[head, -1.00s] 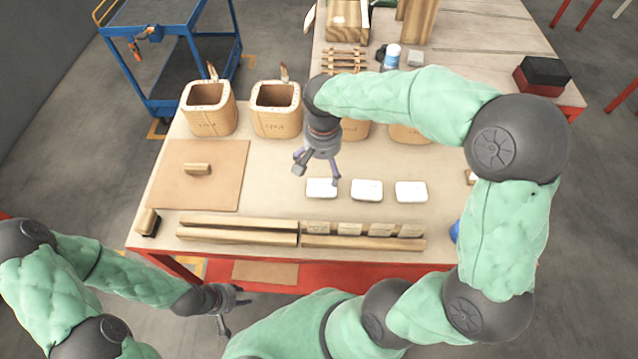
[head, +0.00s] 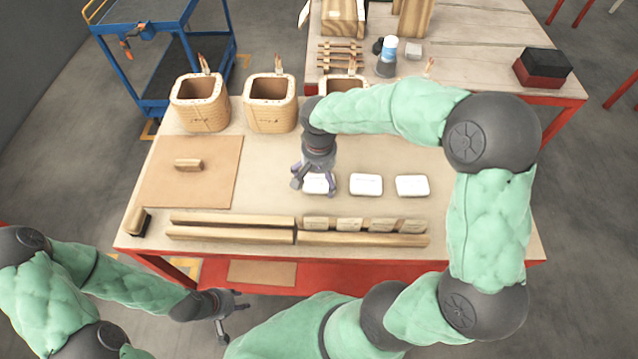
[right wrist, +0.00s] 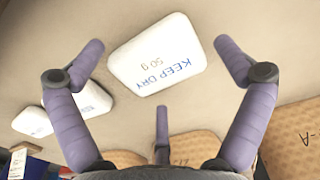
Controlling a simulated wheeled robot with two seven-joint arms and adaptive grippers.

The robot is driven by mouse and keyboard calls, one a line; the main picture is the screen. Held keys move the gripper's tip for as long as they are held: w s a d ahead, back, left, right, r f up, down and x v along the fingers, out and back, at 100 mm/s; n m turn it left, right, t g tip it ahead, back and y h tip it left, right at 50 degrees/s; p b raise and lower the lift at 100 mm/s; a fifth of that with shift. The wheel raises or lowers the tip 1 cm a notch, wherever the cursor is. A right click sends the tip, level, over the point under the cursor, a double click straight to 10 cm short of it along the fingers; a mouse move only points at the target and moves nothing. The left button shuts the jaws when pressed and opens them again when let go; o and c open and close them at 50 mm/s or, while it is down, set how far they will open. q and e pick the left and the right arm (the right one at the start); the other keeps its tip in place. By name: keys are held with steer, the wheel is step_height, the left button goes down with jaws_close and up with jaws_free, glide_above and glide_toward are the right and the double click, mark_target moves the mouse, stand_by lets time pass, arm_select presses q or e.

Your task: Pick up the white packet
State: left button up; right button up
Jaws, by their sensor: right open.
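Three white packets lie in a row on the table: the left one (head: 318,187), the middle one (head: 366,184) and the right one (head: 412,186). My right gripper (head: 315,185) is open above the left packet and partly hides it. In the right wrist view the packet (right wrist: 156,60) marked "KEEP DRY 50 g" lies between and beyond the spread purple fingers, and nothing is held. Another white packet (right wrist: 90,101) shows at the left there, partly behind a finger. My left gripper (head: 234,314) is open and empty, low in front of the table.
Wooden bars (head: 232,235) and small blocks (head: 350,224) line the table's front. A brown board (head: 215,160) with a small block lies at the left. A blue cart (head: 165,60) stands behind.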

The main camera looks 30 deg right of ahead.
steer(key=c, duration=1.3)
